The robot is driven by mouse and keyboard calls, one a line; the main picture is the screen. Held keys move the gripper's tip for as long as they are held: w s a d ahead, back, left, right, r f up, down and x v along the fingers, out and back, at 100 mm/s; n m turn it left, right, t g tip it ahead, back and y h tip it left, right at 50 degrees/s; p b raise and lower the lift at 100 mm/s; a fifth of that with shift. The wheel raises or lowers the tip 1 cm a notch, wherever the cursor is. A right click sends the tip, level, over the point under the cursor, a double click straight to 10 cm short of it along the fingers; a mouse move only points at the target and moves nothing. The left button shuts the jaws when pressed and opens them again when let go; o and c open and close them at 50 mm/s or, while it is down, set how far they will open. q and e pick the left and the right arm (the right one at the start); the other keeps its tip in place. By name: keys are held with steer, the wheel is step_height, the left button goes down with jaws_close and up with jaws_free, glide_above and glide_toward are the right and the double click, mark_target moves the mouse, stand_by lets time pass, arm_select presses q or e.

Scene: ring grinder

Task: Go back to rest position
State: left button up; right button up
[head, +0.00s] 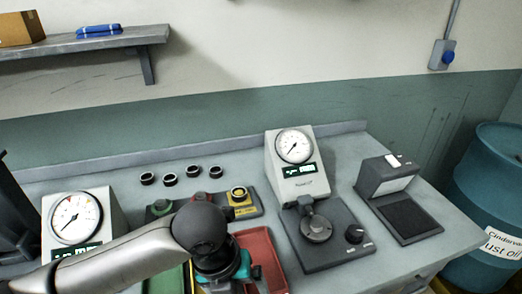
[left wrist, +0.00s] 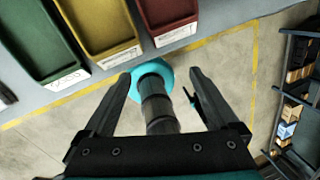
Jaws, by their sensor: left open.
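My left arm comes in from the left in the head view, and its wrist is above the front of the workbench (head: 240,175), over the coloured bins. In the left wrist view, my left gripper (left wrist: 160,76) is open. Its two fingers are spread wide and nothing is gripped between them. The fingertips are near the front edge of the bins, with floor visible beneath. In the head view the arm hides the fingers and part of the bins. My right gripper does not show.
A gauge machine (head: 299,165) stands right of centre, another gauge (head: 75,217) at left. Dark rings (head: 169,179) lie behind the coloured ring tray (head: 245,211). Green (left wrist: 42,40), yellow (left wrist: 104,25) and red (left wrist: 168,12) bins line the bench front. A blue barrel (head: 486,195) stands at right.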

arm_select(q)
steer(key=s+d+n+t+h, duration=0.2)
steer(key=s+d+n+h, duration=0.15)
steer(key=n, duration=0.85)
steer(key=s+a+f+n+y, duration=0.35)
steer(key=a+n, duration=0.45)
steer(key=n, duration=0.3)
steer(key=s+a+f+n+y, duration=0.2)
steer(key=s+a+f+n, duration=0.15)
steer(key=a+n, duration=0.6)
step_height(320, 180, down, 25)
steer(key=s+d+b, duration=0.2)
steer(key=b, duration=0.2)
steer(key=s+a+f+g+b, duration=0.1)
steer(key=s+a+f+b, duration=0.2)
steer(key=s+f, duration=1.2)
step_height(320, 180, down, 4)
steer(key=shift+r+n+g+b, duration=0.1)
steer(key=shift+n+g+b, duration=0.3)
steer(key=shift+b, duration=0.3)
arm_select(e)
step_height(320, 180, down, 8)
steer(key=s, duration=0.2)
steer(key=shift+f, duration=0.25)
arm_select(q)
steer(key=shift+s, duration=0.1)
